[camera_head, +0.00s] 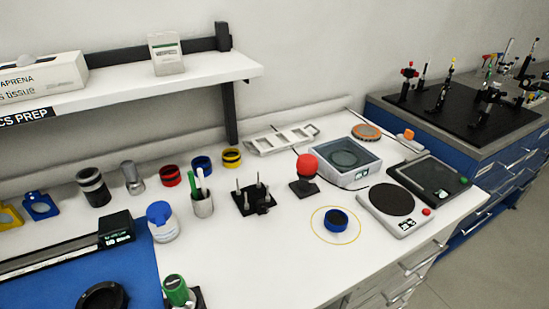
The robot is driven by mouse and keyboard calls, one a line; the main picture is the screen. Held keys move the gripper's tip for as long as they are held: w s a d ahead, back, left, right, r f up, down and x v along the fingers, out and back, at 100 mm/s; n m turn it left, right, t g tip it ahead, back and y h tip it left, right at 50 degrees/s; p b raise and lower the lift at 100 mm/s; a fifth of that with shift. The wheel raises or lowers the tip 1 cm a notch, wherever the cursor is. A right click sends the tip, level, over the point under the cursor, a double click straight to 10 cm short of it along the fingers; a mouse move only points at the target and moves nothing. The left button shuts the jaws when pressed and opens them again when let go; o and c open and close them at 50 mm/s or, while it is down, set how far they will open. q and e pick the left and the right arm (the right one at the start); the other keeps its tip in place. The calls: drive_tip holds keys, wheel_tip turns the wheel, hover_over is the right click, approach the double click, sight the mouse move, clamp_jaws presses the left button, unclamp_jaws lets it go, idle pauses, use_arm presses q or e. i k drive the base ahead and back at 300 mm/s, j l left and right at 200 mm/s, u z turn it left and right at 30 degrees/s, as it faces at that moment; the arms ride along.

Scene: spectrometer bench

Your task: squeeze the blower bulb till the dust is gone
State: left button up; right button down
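A round red bulb (306,164) sits on a black base (304,186) near the middle of the bench; it looks like the blower bulb. In front of it, a small blue-rimmed round part with a dark face (337,220) lies inside a thin yellow ring (313,226) on the white bench top. Whether dust lies on its face is too small to tell. Neither of my grippers is in view, and nothing touches the bulb.
A black post holder (256,199) and a pen cup (202,204) stand left of the bulb. A grey tray (346,160) and a round-plate device (392,200) stand right. A shelf (190,75) overhangs the back left. The bench front centre (270,265) is clear.

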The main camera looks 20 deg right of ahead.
sight(307, 164)
drive_tip(key=z, duration=1.3)
